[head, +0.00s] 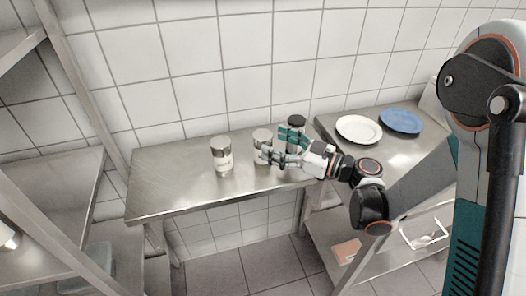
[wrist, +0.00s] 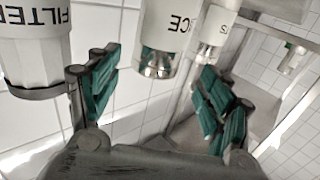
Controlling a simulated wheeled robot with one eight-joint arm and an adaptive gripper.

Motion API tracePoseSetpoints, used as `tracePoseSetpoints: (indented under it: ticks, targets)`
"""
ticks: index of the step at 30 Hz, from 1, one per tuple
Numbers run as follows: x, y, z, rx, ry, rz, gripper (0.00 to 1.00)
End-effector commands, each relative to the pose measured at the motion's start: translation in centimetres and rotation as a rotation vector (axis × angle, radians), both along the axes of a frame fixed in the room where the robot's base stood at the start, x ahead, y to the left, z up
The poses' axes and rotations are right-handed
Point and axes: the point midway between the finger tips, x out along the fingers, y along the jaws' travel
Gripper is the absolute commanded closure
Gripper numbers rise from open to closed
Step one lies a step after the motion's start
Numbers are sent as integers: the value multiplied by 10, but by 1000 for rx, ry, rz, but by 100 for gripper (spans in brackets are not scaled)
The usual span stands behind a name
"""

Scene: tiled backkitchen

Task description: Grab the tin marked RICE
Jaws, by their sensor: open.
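The tin ending in "CE" (wrist: 170,25), its other letters hidden or out of frame, appears upside down in the wrist view, between my open green-padded fingers. It seems to lie beyond the fingertips, with no contact visible. In the head view it appears to be the middle tin (head: 262,136), white with a silver top, standing upright on the steel counter and partly covered by my gripper (head: 275,147). My gripper is open and empty, reaching in from the right.
A black-lidded jar (head: 297,121), apparently the one marked FILTER (wrist: 32,50), stands close at the right. Another white tin (head: 222,158) stands left on the counter (head: 165,178); it shows in the wrist view too (wrist: 211,25). White (head: 358,129) and blue (head: 401,121) plates lie right.

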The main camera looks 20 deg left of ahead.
Motion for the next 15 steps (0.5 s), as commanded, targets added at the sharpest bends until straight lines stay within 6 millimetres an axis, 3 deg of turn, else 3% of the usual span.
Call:
tracePoseSetpoints:
  ticks: [15]
  targets:
    - [19,48,-6,0,0,0,27]
